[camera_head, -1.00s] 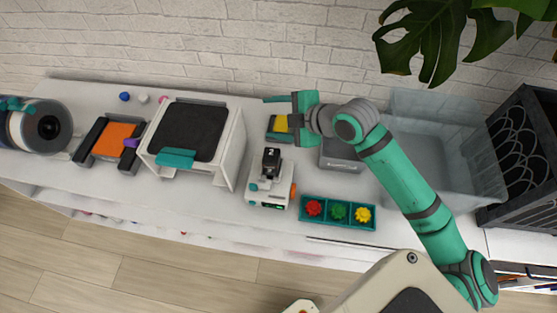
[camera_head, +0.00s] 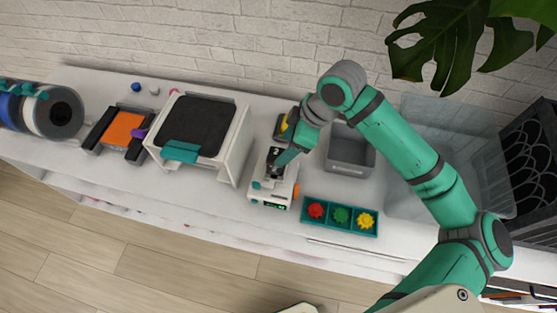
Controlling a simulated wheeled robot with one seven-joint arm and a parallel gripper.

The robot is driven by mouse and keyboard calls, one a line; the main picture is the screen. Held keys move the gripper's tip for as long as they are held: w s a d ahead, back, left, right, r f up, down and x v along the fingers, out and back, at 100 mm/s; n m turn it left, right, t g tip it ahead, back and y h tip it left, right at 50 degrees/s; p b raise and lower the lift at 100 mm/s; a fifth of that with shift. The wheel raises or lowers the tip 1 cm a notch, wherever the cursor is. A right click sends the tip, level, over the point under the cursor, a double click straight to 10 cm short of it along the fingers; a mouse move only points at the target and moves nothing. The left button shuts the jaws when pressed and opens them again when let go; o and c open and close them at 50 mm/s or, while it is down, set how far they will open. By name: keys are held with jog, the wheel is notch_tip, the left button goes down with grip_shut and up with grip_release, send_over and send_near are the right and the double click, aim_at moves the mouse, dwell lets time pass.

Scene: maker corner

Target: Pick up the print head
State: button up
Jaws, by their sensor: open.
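The print head (camera_head: 273,154) is a small black block marked "2". It sits upright on a white and grey dock (camera_head: 272,191) with an orange part on its right side. My gripper (camera_head: 279,167) is open and points down at the print head from the right. Its fingers overlap the block's lower part in the picture. I cannot tell whether they touch it or stand on both sides of it. Part of the block is hidden behind the fingers.
A teal tray (camera_head: 328,222) with red, green and yellow gears lies to the right. A grey bin (camera_head: 350,170) stands behind it. A white printer (camera_head: 235,157) with a black top stands left of the dock. A clear tub (camera_head: 410,205) is at the right.

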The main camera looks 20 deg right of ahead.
aim_at(278, 154)
jog(key=shift+a+x, duration=0.2)
jog(key=shift+x, duration=3.05)
jog(key=shift+c, duration=0.5)
jog(key=shift+r, duration=0.1)
jog(key=c, duration=1.2)
